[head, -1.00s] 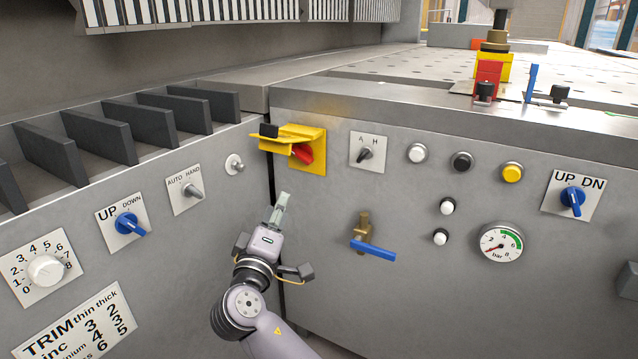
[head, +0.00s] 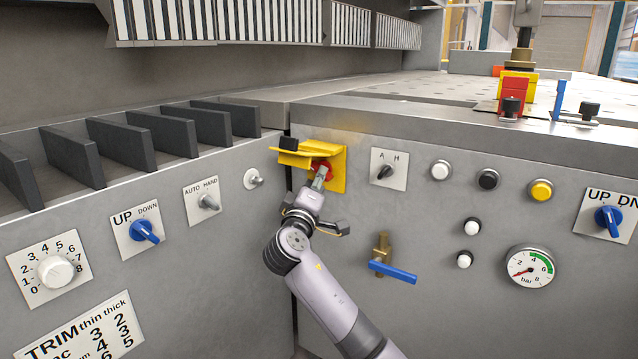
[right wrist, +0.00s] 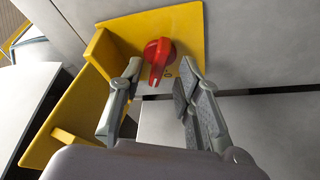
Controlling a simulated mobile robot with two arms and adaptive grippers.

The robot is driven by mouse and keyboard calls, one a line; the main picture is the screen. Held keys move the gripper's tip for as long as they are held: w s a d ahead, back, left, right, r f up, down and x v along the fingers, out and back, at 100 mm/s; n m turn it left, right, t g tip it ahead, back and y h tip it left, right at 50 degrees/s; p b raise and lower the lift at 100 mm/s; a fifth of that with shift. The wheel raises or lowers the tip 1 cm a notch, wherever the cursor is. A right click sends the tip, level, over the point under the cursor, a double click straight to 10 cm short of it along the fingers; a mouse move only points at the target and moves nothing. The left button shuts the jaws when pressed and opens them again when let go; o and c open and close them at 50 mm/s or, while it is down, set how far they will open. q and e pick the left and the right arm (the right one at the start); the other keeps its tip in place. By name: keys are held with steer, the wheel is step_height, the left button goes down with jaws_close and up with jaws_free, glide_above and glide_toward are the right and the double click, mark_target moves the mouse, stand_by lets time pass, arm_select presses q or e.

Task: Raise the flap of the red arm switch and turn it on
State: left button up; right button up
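The red switch knob (head: 325,166) sits on a yellow plate (head: 338,180) on the grey front panel. Its yellow flap (head: 300,158) stands raised, sticking out above the knob. In the right wrist view the red knob (right wrist: 158,58) shows with its handle bar pointing down the picture, and the flap (right wrist: 70,118) is at the left. My right gripper (head: 319,178) is at the knob, partly hiding it in the head view. In the right wrist view its fingers (right wrist: 161,72) are apart, one on each side of the knob handle, with visible gaps. My left gripper is not in view.
A small metal toggle (head: 255,180) is left of the switch, and an A/H selector (head: 388,170) is to its right. A blue-handled valve (head: 392,271) is below right.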

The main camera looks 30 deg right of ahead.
steer(key=shift+x, duration=1.05)
jaws_close()
